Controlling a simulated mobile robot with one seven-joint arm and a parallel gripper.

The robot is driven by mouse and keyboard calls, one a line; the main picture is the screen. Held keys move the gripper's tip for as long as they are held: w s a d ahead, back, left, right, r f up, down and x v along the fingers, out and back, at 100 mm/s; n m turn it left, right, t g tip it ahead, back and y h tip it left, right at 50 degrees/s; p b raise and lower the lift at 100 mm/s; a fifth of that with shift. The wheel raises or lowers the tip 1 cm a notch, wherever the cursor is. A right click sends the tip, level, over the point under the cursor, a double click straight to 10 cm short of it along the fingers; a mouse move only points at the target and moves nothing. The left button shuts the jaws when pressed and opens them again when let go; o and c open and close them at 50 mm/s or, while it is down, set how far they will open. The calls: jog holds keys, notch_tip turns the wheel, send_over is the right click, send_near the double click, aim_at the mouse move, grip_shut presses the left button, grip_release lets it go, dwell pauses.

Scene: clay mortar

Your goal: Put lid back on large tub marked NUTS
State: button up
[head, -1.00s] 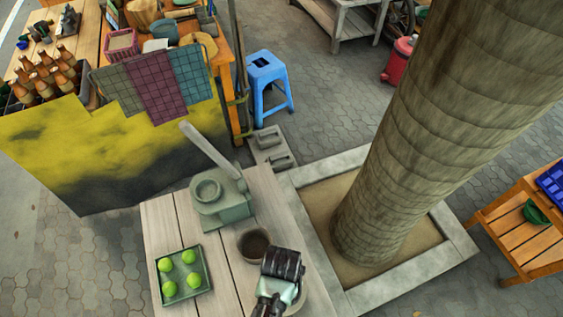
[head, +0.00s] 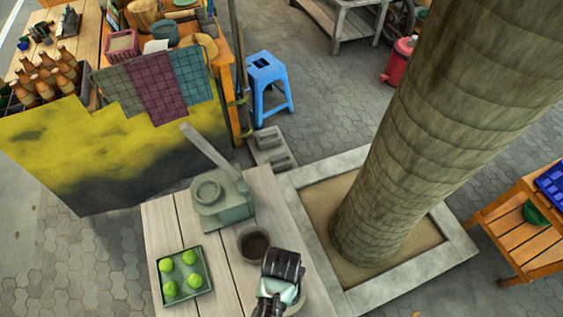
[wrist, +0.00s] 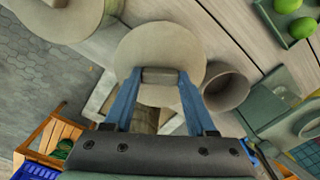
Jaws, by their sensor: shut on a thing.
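My gripper (wrist: 161,82) is shut on the grey knob of a round beige lid (wrist: 160,48) in the wrist view. Its two blue fingers stand on either side of the knob. In the head view my gripper (head: 278,287) is over the near right end of the plank table, and its wrist hides the fingers. A pale edge of what seems to be the lid (head: 298,299) shows beside it. A large beige rounded vessel (wrist: 50,20) is cut off at the top left of the wrist view, apart from the lid. No NUTS marking is legible.
On the plank table (head: 185,222), a brown clay mortar (head: 242,247) stands beside my gripper, with a green press (head: 222,210) behind it. A green tray (head: 203,262) of several limes lies left. A thick tree trunk (head: 400,170) rises to the right.

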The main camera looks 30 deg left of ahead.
jog(key=o, duration=1.6)
jog(key=shift+c, duration=0.2)
jog(key=shift+r, duration=0.1)
jog(key=shift+r+p, duration=3.45)
jog(key=shift+p, duration=0.3)
jog(key=shift+f, duration=0.1)
jog(key=shift+c, duration=0.3)
grip_shut()
jog(key=shift+f, duration=0.15)
